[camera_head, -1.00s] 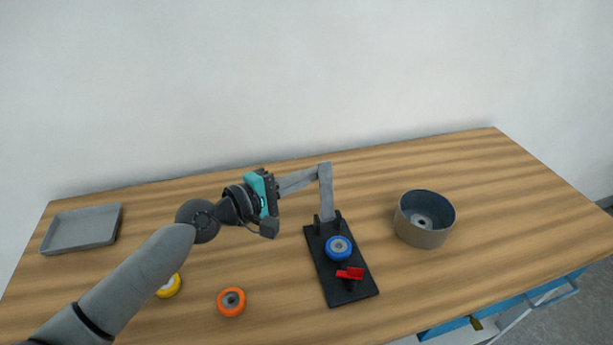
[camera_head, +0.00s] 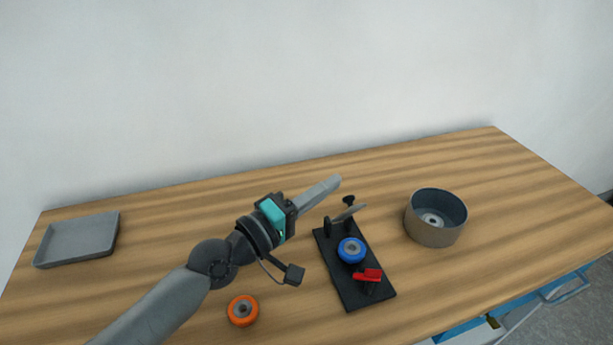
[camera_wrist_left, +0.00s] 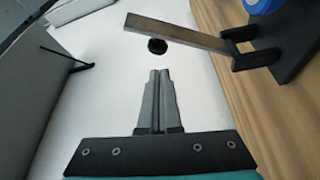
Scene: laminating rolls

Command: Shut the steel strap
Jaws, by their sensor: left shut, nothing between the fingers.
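The steel strap (camera_head: 346,213) is a flat grey bar with a black knob (camera_head: 348,199), hinged at the back of a black base plate (camera_head: 345,290). It is raised and tilted, clear of the blue roll (camera_head: 352,250) on the plate. In the left wrist view the strap (camera_wrist_left: 185,35) runs from its hinge to a free end, with the knob (camera_wrist_left: 157,46) beside it. My left gripper (camera_head: 338,180) is shut and empty, behind and above the strap. Its fingertips (camera_wrist_left: 160,70) appear apart from the strap. A red catch (camera_head: 367,275) sits at the plate's front. My right gripper is not in view.
An orange roll (camera_head: 242,310) lies on the wooden table (camera_head: 500,210) left of the plate. A round grey bin (camera_head: 435,232) with a roll inside stands to the right. A grey tray (camera_head: 78,240) lies at the far left. The right side of the table is clear.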

